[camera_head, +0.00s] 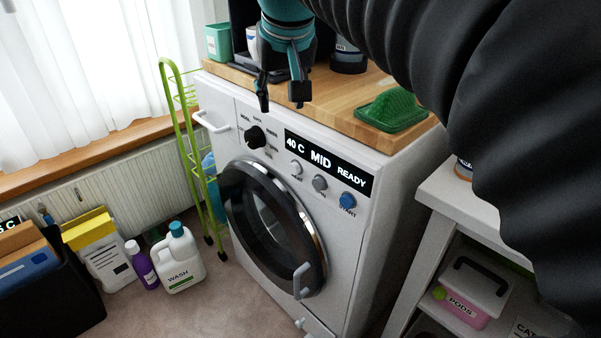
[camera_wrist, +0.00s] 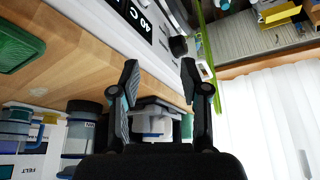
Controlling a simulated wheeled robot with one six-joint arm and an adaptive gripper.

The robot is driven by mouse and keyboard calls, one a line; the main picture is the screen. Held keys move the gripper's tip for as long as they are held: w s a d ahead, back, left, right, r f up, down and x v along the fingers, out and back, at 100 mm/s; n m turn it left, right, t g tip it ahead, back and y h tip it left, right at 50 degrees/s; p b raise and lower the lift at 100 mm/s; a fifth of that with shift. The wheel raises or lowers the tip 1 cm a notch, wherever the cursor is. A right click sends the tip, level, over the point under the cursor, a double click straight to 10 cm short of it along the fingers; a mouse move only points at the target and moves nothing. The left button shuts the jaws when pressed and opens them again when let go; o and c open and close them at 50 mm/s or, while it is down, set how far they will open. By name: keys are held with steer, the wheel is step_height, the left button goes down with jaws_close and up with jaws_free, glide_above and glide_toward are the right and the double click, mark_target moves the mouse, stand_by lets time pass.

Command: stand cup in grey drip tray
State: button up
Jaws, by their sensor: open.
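A white cup (camera_head: 252,44) shows partly behind my gripper at the back of the wooden worktop. In the wrist view, a white and blue shape that looks like the cup (camera_wrist: 152,124) shows between the fingers, partly hidden. A dark grey tray (camera_head: 242,69) lies on the worktop around the cup's foot; its edge also shows in the wrist view (camera_wrist: 158,101). I cannot tell whether the cup stands in it or behind it. My gripper (camera_head: 281,98) is open and empty, pointing down in front of the worktop's front edge, apart from the cup.
A green dish with a green brush or sponge (camera_head: 392,108) sits at the worktop's right. A dark-lidded jar (camera_head: 348,57) and a teal tub (camera_head: 218,43) stand at the back. The washer (camera_head: 300,190) is below; a green rack (camera_head: 180,120) stands left. The front-middle worktop is clear.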

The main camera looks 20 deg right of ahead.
steer(key=s+f, duration=0.7)
steer(key=f, duration=0.3)
steer(key=s+f+n, duration=0.1)
steer(key=s+f, duration=0.7)
steer(key=f, duration=0.2)
steer(key=shift+a+f+y, duration=0.3)
steer(key=shift+a+f, duration=0.05)
